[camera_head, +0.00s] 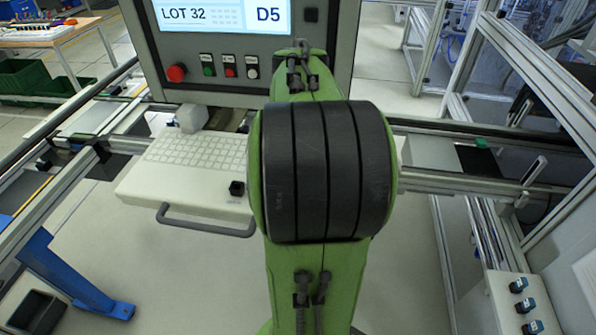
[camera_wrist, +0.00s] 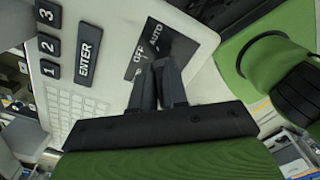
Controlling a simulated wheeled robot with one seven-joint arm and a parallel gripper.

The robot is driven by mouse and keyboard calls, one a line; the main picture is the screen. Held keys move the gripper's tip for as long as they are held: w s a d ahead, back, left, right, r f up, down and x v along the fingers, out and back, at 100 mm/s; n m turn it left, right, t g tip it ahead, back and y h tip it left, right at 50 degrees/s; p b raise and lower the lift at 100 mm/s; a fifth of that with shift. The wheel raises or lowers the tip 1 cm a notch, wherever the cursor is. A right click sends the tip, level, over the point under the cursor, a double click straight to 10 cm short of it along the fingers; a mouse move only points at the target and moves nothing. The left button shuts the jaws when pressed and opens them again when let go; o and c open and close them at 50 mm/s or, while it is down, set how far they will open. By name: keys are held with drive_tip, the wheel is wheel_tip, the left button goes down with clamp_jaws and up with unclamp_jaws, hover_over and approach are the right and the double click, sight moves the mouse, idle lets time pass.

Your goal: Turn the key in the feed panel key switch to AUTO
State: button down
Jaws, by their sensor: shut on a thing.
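The feed panel (camera_wrist: 110,22) is a pale panel in the wrist view, with a dark key switch plate (camera_wrist: 134,70) at its lower right corner. The plate carries the labels OFF and AUTO, which appear tilted. My gripper (camera_wrist: 160,68) reaches onto this plate with its two dark fingers close together, shut on the key. The fingers hide the key, so I cannot tell its angle. In the head view my arm covers the gripper and the switch.
Beside the switch are an ENTER key (camera_wrist: 88,54) and number keys (camera_wrist: 48,45). The head view shows a LOT 32 screen (camera_head: 222,15), a red button (camera_head: 176,73), and a white keyboard tray (camera_head: 150,187) with a handle (camera_head: 205,224). Conveyor rails (camera_head: 450,127) run on both sides.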

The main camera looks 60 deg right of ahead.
drive_tip(key=m, duration=0.5)
drive_tip(key=shift+s+a, duration=0.25)
drive_tip(key=shift+s, duration=0.05)
drive_tip(key=m, duration=0.5)
drive_tip(key=shift+s+a+p, duration=0.2)
drive_tip(key=shift+a+p, duration=0.05)
drive_tip(key=shift+p, duration=0.05)
drive_tip(key=m, duration=0.4)
drive_tip(key=shift+a+m, duration=0.3)
drive_tip(key=shift+a, duration=0.05)
drive_tip(key=m, duration=0.3)
drive_tip(key=shift+w+a+m, duration=0.1)
drive_tip(key=shift+a+m, duration=0.15)
drive_tip(key=shift+m, duration=0.05)
drive_tip(key=c, duration=0.6)
unclamp_jaws()
drive_tip(key=shift+d, duration=0.1)
drive_tip(key=shift+c, duration=0.2)
